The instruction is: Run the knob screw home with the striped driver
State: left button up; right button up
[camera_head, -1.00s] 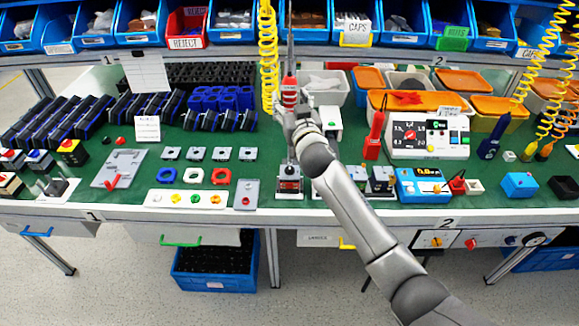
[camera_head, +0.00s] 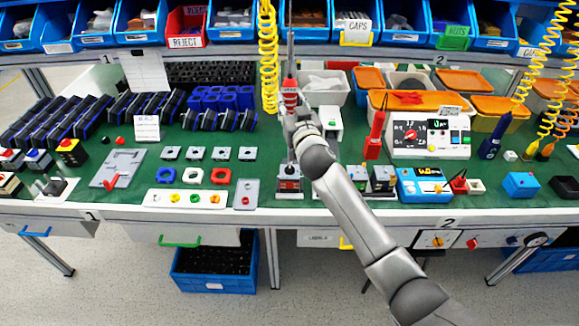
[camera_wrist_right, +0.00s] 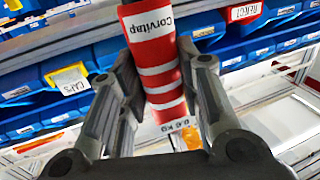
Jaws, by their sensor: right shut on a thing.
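The striped driver (camera_head: 290,95), red with white bands, stands upright in the middle of the bench in the head view. My right gripper (camera_head: 292,118) is shut around its body. In the right wrist view the driver (camera_wrist_right: 158,60) shows its "Corvitap" label, with my right gripper's fingers (camera_wrist_right: 158,95) on both sides of it. Below the driver stands the switch on its small stand (camera_head: 289,186), a dark block with a red front near the bench's front edge. The driver's tip and the knob screw are too small to make out. My left gripper is not in view.
Small switch blocks (camera_head: 382,180) and a blue meter (camera_head: 424,186) stand to the right. A yellow coiled cord (camera_head: 268,60) hangs close beside the driver.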

jog(key=shift+f+b, duration=3.4)
jog(key=shift+f, duration=1)
jog(key=shift+f+b, duration=0.5)
dwell(0.5)
